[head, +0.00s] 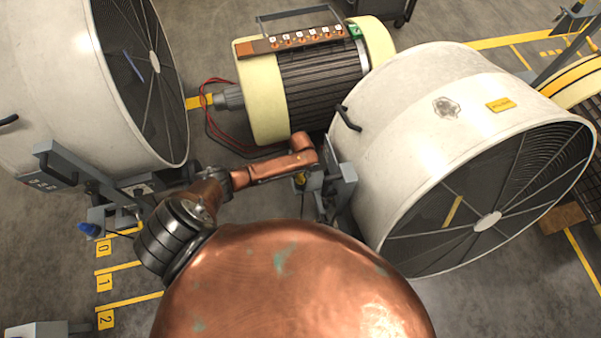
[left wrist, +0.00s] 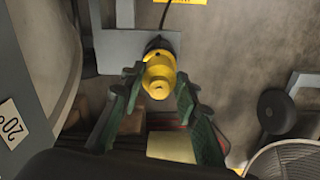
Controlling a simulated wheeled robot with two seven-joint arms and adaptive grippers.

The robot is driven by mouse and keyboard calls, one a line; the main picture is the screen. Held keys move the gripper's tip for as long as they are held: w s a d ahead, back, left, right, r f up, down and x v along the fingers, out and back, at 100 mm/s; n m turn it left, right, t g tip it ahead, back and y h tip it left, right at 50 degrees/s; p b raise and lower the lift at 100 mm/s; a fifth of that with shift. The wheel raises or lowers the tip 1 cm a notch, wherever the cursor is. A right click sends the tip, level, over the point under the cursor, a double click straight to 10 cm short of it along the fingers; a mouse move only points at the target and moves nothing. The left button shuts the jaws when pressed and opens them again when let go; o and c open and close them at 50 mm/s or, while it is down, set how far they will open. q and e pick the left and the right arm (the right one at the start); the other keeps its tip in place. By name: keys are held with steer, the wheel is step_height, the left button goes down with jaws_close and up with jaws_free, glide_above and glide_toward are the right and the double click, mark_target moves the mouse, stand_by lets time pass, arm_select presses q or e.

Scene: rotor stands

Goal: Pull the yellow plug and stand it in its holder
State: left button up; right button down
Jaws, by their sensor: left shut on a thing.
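The yellow plug (head: 301,180) shows in the head view just below the end of my left arm, beside a grey bracket at the right fan. In the left wrist view the plug (left wrist: 160,68) has a dark collar, with a black cable above it. My left gripper (left wrist: 158,84) has its green fingers on both sides of the plug and is shut on it. A grey plate (left wrist: 112,52) lies behind the plug. I cannot tell whether the plug is seated in anything. I cannot make out which part is its holder. My right gripper is not in view.
A large white fan (head: 420,130) stands close on the right and another (head: 90,80) on the left. A cream motor (head: 262,100) with red cables stands behind. A blue plug (head: 88,230) is at the left bracket. Floor labels and yellow lines lie lower left.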

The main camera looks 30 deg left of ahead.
arm_select(q)
steer(key=shift+f, duration=0.15)
stand_by(0.4)
steer(key=shift+f, duration=0.2)
steer(key=shift+f+b, duration=0.3)
steer(key=shift+f, duration=0.05)
steer(key=shift+f, duration=0.25)
steer(key=shift+f, duration=0.1)
steer(key=shift+f+b, duration=0.25)
steer(key=shift+b, duration=0.05)
